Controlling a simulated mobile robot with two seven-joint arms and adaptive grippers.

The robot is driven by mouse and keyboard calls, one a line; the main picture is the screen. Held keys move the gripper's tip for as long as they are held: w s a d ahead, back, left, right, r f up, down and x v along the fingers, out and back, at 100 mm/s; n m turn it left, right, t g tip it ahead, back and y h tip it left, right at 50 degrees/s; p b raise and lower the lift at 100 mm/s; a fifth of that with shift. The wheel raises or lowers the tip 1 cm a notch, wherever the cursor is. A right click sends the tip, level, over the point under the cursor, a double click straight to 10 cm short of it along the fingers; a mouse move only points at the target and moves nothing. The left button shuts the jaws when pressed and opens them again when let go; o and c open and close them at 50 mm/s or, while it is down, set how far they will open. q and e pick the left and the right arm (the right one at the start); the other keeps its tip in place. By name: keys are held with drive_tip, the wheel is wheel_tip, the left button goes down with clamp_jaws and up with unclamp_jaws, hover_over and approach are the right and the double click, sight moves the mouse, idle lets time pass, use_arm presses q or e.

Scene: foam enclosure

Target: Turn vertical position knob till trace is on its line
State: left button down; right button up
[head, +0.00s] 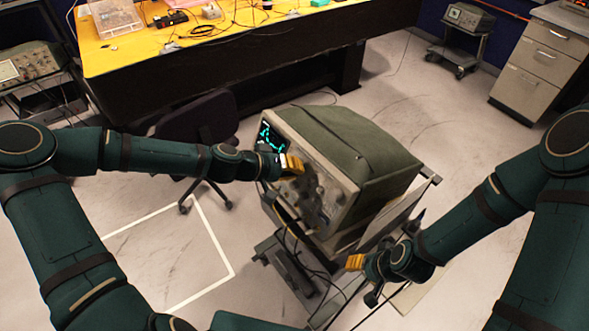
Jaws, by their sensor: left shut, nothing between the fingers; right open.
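The oscilloscope (355,140), with a green cover, sits on a wheeled cart in the middle, its panel facing lower left. Its small dark screen (269,133) shows a bright cyan trace; my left arm covers part of it. The trace's line cannot be made out. My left gripper (293,164), with yellow fingertips, is shut and empty at the panel just right of the screen. The knobs on the panel (318,194) are small and dark; I cannot tell which is the vertical position knob, nor whether my fingers touch one. My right gripper (354,262) is open and empty, low beside the cart.
Cables (291,240) hang from the panel's front over the cart (268,250). A dark chair (200,125) stands behind my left arm. A yellow-topped bench (130,62) is at the back, drawers (540,75) at upper right. White tape (225,250) marks open floor at left.

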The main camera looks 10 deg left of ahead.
use_arm(q)
drive_tip(key=n+h, duration=0.1)
drive_tip(key=n, duration=0.3)
drive_tip(key=shift+s+f, duration=0.15)
drive_tip(key=n+t+h+p, duration=0.1)
drive_tip(key=n, duration=0.3)
drive_tip(key=c, duration=1)
unclamp_jaws()
drive_tip(key=shift+d+n, duration=0.1)
drive_tip(key=shift+n, duration=0.2)
